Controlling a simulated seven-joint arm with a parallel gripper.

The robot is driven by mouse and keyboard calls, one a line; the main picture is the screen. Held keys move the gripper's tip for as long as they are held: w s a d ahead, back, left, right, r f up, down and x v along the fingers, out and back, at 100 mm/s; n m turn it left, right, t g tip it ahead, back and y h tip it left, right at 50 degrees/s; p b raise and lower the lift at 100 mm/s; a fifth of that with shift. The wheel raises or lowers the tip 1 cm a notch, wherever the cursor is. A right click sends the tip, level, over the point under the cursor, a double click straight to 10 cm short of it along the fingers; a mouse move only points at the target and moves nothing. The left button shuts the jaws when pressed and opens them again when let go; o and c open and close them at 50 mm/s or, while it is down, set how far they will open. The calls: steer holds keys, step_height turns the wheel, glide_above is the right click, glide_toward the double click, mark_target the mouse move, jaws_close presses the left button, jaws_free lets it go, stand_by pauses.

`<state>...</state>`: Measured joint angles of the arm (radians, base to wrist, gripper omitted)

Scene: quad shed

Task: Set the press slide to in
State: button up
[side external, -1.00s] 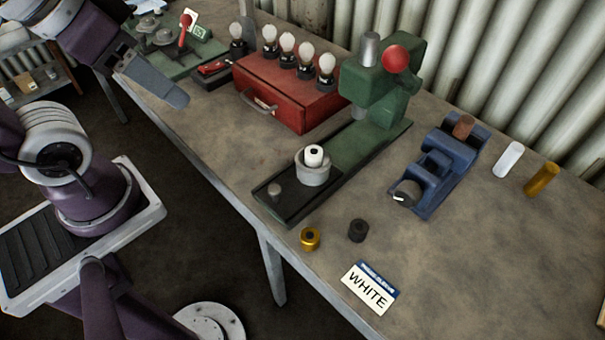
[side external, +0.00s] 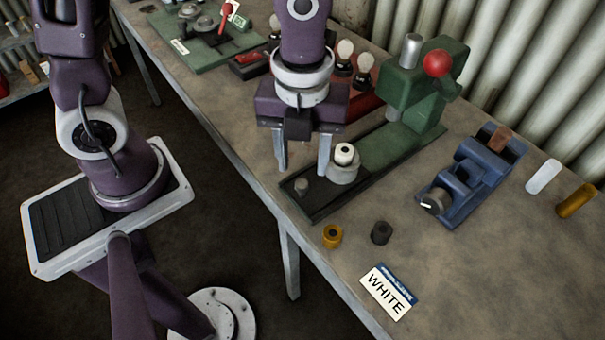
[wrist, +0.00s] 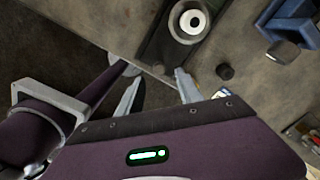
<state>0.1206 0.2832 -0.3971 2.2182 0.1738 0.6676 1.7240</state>
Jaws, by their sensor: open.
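The green press (side external: 398,91) with a red ball handle stands on the bench. Its long base runs toward the bench's front edge. The dark press slide (side external: 320,203) has a small grey knob (side external: 301,186) near its front end. A grey cup (side external: 345,173) with a white sleeve (side external: 344,153) in it sits on the slide, well out in front of the press head. My gripper (side external: 302,168) is open, pointing down, with its fingers over the slide's front part near the knob and cup.
A brass sleeve (side external: 333,235), a dark sleeve (side external: 381,232) and a WHITE card (side external: 388,291) lie in front. A blue fixture (side external: 465,185) is at right. A red box with bulbs (side external: 366,104) stands behind my gripper. White and brown cylinders lie far right.

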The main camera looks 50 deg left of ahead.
mark_target(303, 183)
step_height(303, 183, down, 5)
steer(key=shift+f, duration=0.1)
steer(key=shift+c, duration=0.4)
jaws_close()
stand_by(1.0)
